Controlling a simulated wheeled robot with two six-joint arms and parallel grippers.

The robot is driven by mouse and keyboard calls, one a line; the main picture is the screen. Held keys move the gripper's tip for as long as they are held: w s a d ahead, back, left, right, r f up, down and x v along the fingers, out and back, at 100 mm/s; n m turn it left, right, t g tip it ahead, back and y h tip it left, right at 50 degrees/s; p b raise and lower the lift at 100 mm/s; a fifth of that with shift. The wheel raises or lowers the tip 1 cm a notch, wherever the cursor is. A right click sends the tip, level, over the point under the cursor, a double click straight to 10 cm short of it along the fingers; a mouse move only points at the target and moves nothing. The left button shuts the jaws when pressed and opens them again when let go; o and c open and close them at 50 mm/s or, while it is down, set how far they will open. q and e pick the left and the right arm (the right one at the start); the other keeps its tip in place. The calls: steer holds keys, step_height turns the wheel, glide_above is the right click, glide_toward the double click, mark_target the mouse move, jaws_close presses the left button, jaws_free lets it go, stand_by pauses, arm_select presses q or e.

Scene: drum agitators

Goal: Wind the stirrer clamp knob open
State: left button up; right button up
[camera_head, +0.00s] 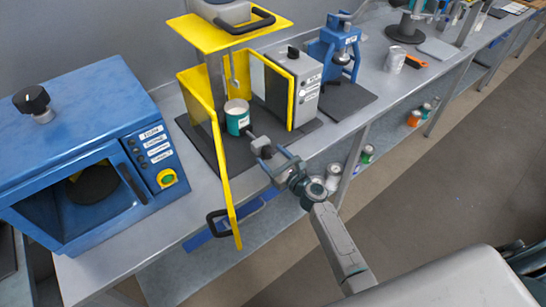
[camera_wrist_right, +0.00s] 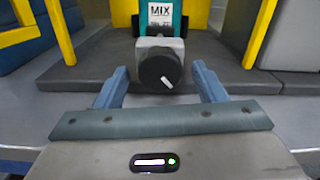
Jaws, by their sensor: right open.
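The stirrer clamp knob (camera_wrist_right: 161,72) is black and round with a white mark, on the front of a grey clamp block (camera_wrist_right: 155,43) in the right wrist view. Behind it is a teal can (camera_wrist_right: 159,14) labelled MIX, which also shows in the head view (camera_head: 237,120) inside the yellow-framed stirrer. My right gripper (camera_head: 275,157) is open, facing the knob, with one blue finger on either side of it. No contact with the knob is visible. In the head view the gripper partly covers the knob. My left gripper is in neither view.
The yellow guard door (camera_head: 222,180) stands open left of my right gripper. A blue oven (camera_head: 85,150) is at the left. A grey control box (camera_head: 294,88) and a blue press (camera_head: 340,48) stand to the right.

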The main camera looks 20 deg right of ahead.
steer(key=c, duration=1)
steer(key=shift+f, duration=0.1)
